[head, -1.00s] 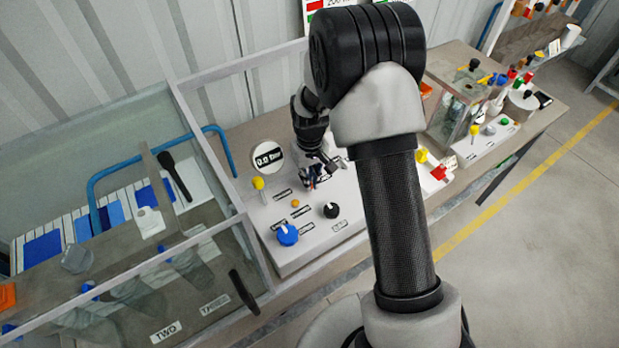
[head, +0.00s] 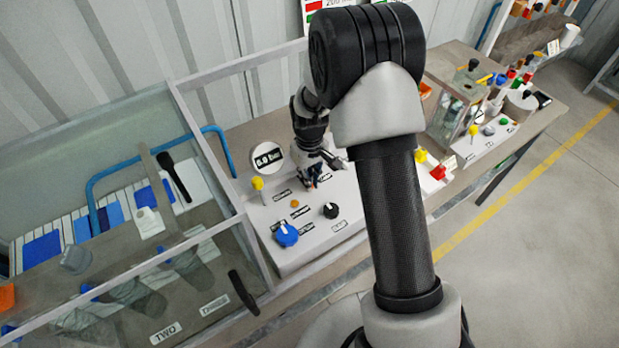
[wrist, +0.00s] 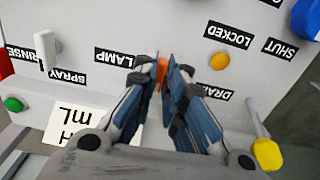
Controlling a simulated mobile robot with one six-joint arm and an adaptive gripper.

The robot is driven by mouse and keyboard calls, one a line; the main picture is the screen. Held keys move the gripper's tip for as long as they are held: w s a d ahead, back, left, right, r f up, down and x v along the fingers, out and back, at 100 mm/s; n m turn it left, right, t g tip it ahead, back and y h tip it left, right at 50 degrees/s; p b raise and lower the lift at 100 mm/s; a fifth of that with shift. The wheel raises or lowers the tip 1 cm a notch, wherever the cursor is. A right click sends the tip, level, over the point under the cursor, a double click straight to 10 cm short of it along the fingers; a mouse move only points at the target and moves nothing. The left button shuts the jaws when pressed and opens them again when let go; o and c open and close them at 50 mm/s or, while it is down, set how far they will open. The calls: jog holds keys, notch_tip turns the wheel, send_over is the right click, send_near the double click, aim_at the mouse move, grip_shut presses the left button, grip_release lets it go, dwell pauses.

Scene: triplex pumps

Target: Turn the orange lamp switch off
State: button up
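The orange lamp switch (wrist: 161,69) stands beside the label LAMP in the wrist view, and only a small part of it shows between my fingertips. My gripper (wrist: 166,76) points at the panel with its two blue-and-black fingers drawn close together, one on each side of the switch. Firm contact is hard to judge, and the fingers hide which way the switch is set. In the head view my gripper (head: 311,182) is low over the light grey control panel (head: 338,229), and the switch is hard to make out there.
A yellow knob (wrist: 267,154), an orange button (wrist: 220,61) and a white switch (wrist: 46,48) lie around my gripper. A blue knob (head: 286,235), a black knob (head: 331,210) and a round display (head: 267,159) are also on the panel. A glass-walled tank (head: 190,240) stands left.

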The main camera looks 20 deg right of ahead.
jog(key=o, duration=0.3)
jog(key=shift+o, duration=0.2)
notch_tip(320, 180, up, 12)
dwell(0.5)
dwell(0.3)
